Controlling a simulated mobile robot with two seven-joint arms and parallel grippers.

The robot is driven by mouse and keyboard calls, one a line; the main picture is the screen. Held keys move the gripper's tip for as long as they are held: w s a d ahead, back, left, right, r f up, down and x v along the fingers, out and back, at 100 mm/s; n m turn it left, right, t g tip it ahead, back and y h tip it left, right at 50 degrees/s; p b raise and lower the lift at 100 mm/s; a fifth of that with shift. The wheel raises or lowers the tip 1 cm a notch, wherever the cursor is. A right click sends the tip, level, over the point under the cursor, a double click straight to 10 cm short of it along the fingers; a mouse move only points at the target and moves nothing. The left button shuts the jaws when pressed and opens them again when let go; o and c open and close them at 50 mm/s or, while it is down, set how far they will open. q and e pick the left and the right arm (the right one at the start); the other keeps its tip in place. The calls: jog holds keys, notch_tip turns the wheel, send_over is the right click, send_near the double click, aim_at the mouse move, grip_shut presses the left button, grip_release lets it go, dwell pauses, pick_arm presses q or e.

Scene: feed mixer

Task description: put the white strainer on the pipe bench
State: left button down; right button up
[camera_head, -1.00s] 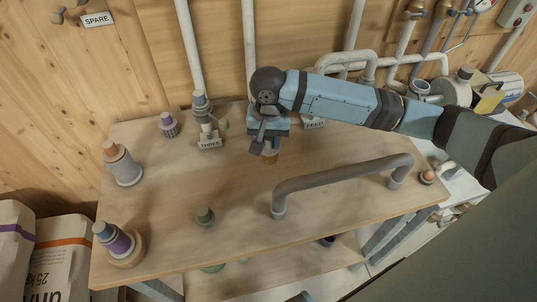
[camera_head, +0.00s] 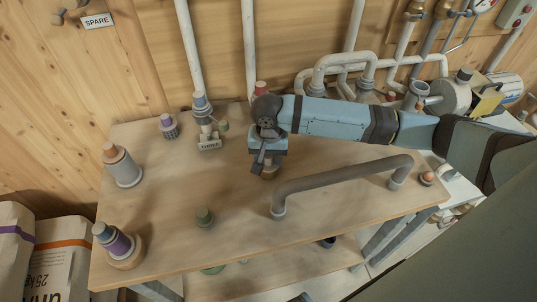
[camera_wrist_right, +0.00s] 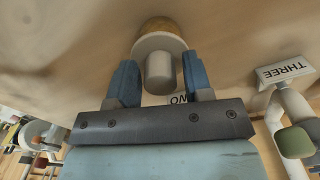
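My right gripper (camera_head: 267,163) hangs over the middle of the wooden pipe bench (camera_head: 165,210). In the head view, the gripper hides most of the strainer (camera_head: 269,173). I cannot tell if its end touches the bench. My left gripper does not show.
A grey bent pipe (camera_head: 335,181) stands right of the gripper. Other capped pieces (camera_head: 123,165) stand at left. A valve stand labelled THREE (camera_head: 209,145) is behind. Bare wood lies left of the gripper.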

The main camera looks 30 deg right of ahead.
jog(key=shift+o, duration=0.5)
jog(key=shift+r, duration=0.35)
notch_tip(320, 180, up, 12)
jog(key=shift+f, duration=0.2)
jog(key=shift+f, duration=0.1)
